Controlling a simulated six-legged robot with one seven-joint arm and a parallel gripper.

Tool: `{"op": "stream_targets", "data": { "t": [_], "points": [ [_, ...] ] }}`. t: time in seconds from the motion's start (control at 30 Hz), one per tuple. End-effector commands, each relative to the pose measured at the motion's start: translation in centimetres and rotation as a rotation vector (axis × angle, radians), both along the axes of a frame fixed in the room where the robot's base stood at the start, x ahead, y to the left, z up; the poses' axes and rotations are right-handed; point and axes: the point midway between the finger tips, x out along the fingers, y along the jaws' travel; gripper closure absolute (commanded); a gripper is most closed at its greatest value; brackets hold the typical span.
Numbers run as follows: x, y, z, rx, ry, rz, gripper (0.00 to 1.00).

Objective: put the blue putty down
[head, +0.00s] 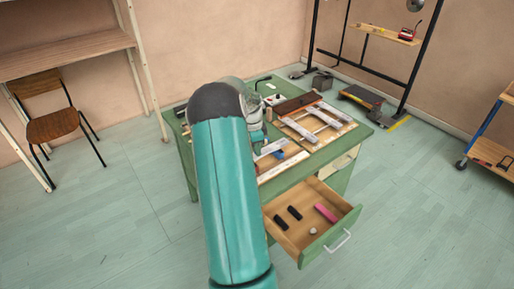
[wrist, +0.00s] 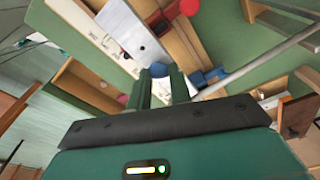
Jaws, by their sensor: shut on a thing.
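The blue putty (wrist: 158,69) shows in the wrist view as a small blue lump between my fingertips. My gripper (wrist: 160,78) is shut on it, with its two dark green fingers on either side. The fingers hide part of the lump. In the head view, my arm covers much of the green table (head: 297,177), and my gripper is over the table, partly hidden. A small blue patch (head: 278,154) shows there beside a pale bar; I cannot tell whether it is the putty.
Wooden frames with pale metal bars (head: 299,130) and a dark brown block (head: 297,104) crowd the tabletop. An open drawer (head: 290,239) at the front holds two black pieces, a pink bar (head: 325,213) and a small pale ball.

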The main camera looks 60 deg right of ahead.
Motion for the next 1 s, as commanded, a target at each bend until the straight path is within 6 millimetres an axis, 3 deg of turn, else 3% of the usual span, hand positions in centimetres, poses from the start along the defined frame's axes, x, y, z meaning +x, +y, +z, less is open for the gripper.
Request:
{"op": "stream_targets", "data": {
  "t": [0.2,0.23,0.33,0.73,1.0],
  "points": [
    [0.0,0.0,-0.3,0.001,0.001,0.0,1.0],
    [0.0,0.0,-0.3,0.0,0.0,0.0,0.76],
    [0.0,0.0,-0.2,0.0,0.0,0.0,0.58],
    [0.1,0.1,0.6,0.0,0.0,0.001,0.58],
    [0.6,0.4,5.6,-0.004,-0.002,0.002,0.58]
  ]
}}
